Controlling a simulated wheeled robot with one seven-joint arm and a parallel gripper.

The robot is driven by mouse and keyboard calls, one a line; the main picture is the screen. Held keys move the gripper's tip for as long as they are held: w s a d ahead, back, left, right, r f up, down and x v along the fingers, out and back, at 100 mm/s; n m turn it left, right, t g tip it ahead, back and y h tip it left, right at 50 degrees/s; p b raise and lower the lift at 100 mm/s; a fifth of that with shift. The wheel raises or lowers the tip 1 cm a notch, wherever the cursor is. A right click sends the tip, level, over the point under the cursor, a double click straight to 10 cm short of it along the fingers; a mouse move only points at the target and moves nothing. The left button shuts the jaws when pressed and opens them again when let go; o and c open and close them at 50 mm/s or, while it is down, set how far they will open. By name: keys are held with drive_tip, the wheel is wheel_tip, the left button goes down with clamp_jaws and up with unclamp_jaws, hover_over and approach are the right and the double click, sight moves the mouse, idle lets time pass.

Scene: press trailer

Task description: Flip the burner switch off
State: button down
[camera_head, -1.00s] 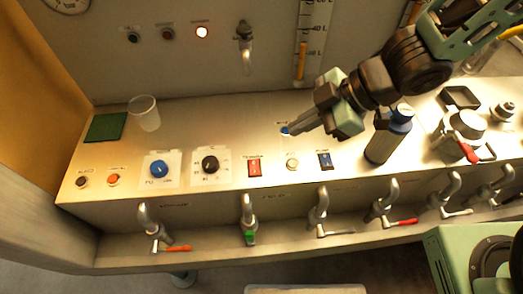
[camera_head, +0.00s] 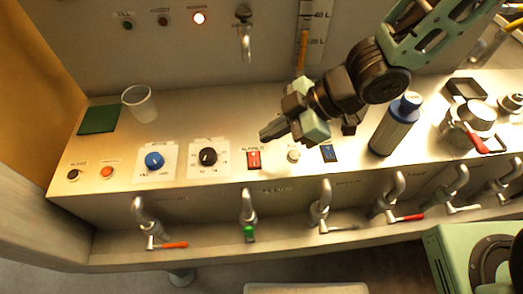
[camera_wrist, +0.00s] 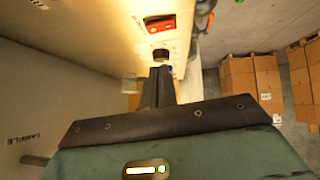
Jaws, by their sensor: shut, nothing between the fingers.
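A red rocker switch (camera_head: 253,160) sits on the sloping metal panel, between a black dial and a small white button; the label above it is too small to read surely. A red switch also shows at the top of the wrist view (camera_wrist: 158,22). My gripper (camera_head: 266,136) is shut and empty, its fingertips just above and to the right of the red switch in the head view. They appear apart from it, though the exact gap is hard to tell. In the wrist view the closed fingers (camera_wrist: 162,72) point toward a dark round knob (camera_wrist: 160,54).
A blue rocker switch (camera_head: 328,153) and white button (camera_head: 293,156) lie right of the red switch, a black dial (camera_head: 208,157) left. A blue-capped bottle (camera_head: 395,125) stands near my arm. Taps (camera_head: 248,205) line the front edge. One wall lamp (camera_head: 199,18) glows.

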sight(249, 155)
drive_tip(key=f, duration=0.1)
drive_tip(key=a+f, duration=0.1)
drive_tip(key=a+f+b, duration=0.1)
drive_tip(key=f, duration=0.1)
drive_tip(key=shift+w+f, duration=0.25)
drive_tip(key=shift+f, duration=0.7)
drive_tip(key=shift+w+r+p, duration=0.1)
drive_tip(key=shift+p, duration=0.5)
drive_tip(key=shift+f, duration=0.25)
drive_tip(key=shift+s, duration=0.2)
drive_tip(key=shift+s+r+b, duration=0.15)
drive_tip(key=shift+s+b, duration=0.4)
drive_tip(key=shift+s, duration=0.05)
drive_tip(key=shift+r, duration=0.1)
